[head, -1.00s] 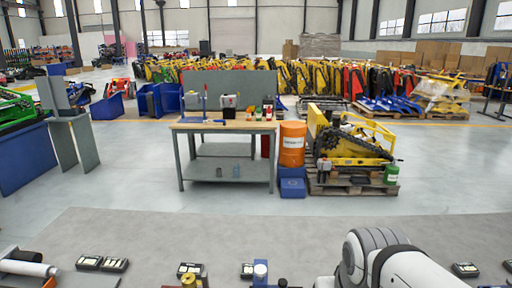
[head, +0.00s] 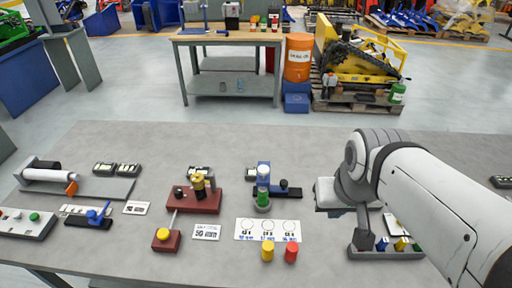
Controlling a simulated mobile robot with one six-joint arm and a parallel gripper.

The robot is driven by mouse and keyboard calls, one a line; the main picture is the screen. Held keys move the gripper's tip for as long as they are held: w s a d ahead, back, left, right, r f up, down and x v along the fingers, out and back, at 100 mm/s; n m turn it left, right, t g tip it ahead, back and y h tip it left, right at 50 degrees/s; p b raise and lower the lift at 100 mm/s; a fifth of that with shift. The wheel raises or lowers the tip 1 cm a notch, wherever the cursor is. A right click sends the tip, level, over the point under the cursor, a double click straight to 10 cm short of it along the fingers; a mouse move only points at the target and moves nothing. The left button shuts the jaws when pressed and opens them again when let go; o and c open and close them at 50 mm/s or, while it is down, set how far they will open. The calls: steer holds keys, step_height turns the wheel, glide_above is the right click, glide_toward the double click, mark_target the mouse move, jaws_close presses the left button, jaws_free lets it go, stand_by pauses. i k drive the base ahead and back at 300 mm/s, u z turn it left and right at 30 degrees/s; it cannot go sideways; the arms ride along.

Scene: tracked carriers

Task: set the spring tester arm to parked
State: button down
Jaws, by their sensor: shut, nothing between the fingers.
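Several small devices stand on the grey bench, and I cannot tell for sure which is the spring tester. One has a red base (head: 193,200) with a brass-coloured part on top. A thin rod runs near it to a red block with a yellow knob (head: 163,234). A blue upright device (head: 263,173) with a green cylinder (head: 263,198) and a dark side arm (head: 290,192) stands to its right.
At left are a roller device (head: 45,174), a button box (head: 22,222) and a blue lever switch (head: 92,217). Yellow (head: 267,251) and red (head: 291,252) cylinders stand by a marked card (head: 267,230). A grey rack (head: 385,254) is partly behind my arm. The bench's back strip is clear.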

mark_target(283, 188)
steer(key=u, duration=0.1)
steer(key=k, duration=0.45)
steer(key=z, duration=2.2)
steer(key=k, duration=1.95)
steer(key=u, duration=1.4)
steer(key=i, duration=1)
steer(key=u, duration=0.1)
